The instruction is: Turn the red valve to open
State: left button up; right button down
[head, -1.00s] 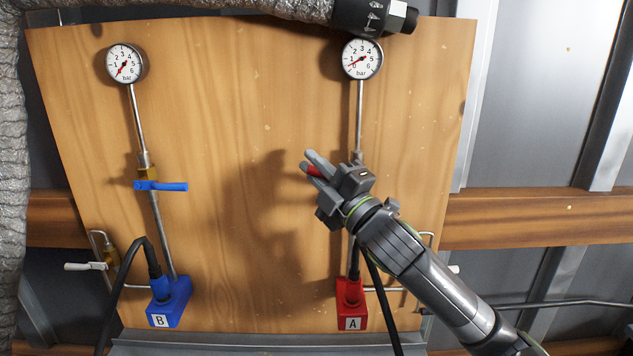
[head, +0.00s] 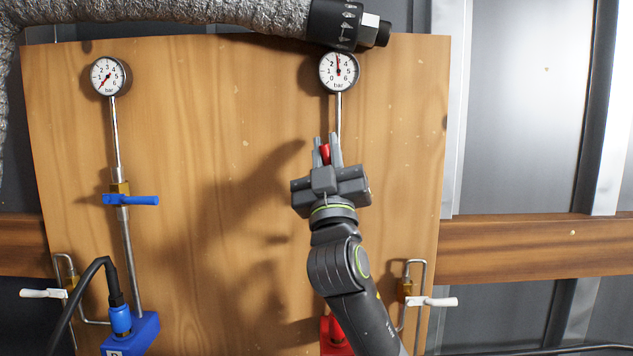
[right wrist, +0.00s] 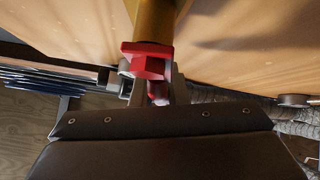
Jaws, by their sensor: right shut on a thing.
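The red valve handle (head: 325,153) shows between the fingers of my right gripper (head: 327,149), which is shut on it. The handle points up along the pipe in the head view. In the right wrist view the red handle (right wrist: 147,62) sits in front of the brass valve body (right wrist: 155,22), with the gripper fingers (right wrist: 155,90) around its lower part. The gauge above the red valve (head: 338,71) has its needle pointing nearly straight up, close to 3. The red block (head: 333,335) below is mostly hidden by my right arm. My left gripper is not in view.
On the left are a blue valve handle (head: 131,200), its gauge (head: 108,76) and a blue block (head: 131,336) with a black cable. White handles (head: 432,302) stick out at both lower sides. A silver hose (head: 215,12) with a black end runs across the top.

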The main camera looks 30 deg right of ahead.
jog(key=shift+s+d+m+g+h+b, duration=0.2)
jog(key=shift+d+m+g+h+b, duration=0.15)
jog(key=shift+m+g+h+b, duration=0.6)
jog(key=shift+s+d+m+g+h+b, duration=0.25)
jog(key=shift+m+g+h, duration=0.25)
jog(key=shift+m+h, duration=0.9)
jog(key=shift+s+d+m+g+h+b, duration=0.15)
jog(key=shift+d+m+g+h+b, duration=0.4)
jog(key=shift+m, duration=1.1)
jog(key=shift+a+g+h, duration=0.1)
jog(key=shift+g+h, duration=0.2)
jog(key=shift+g, duration=0.1)
jog(key=c, duration=1.4)
grip_release()
jog(key=shift+c, duration=0.2)
